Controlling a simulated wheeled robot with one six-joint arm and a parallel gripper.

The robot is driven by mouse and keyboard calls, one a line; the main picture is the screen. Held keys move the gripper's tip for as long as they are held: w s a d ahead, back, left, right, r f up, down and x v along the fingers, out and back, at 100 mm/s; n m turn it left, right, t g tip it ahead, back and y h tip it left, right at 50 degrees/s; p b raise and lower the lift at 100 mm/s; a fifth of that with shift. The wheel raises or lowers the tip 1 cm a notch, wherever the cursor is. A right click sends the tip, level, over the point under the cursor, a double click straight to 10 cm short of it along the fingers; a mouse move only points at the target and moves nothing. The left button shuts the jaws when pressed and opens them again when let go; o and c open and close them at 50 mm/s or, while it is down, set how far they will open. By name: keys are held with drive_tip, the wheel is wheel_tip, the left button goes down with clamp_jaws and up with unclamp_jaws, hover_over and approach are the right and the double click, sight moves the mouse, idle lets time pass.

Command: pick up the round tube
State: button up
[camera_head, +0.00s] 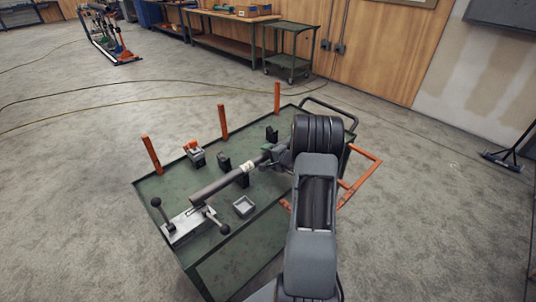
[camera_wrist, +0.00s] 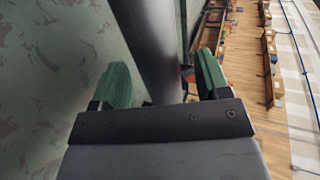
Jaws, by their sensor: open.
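The round tube (camera_head: 222,184) is a long grey pipe with a pale band near its upper right end. It lies over the green cart top, its lower left end at a grey metal clamp fixture (camera_head: 183,228). My gripper (camera_head: 272,157) is at the tube's upper right end. In the wrist view the tube (camera_wrist: 150,40) runs between the two green finger pads of my gripper (camera_wrist: 162,80). The fingers are open, with a gap visible at the right pad. Whether the left pad touches the tube I cannot tell.
The green cart (camera_head: 163,189) carries dark V-shaped supports (camera_head: 224,164), an orange-topped block (camera_head: 194,153), a small grey tray (camera_head: 243,206) and orange posts (camera_head: 152,155). The clamp has black-knobbed levers. Workbenches (camera_head: 235,40) stand along the far wall. The floor around the cart is mostly clear, with cables.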

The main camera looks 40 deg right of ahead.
drive_tip(key=shift+w, duration=0.15)
clamp_jaws()
idle(0.6)
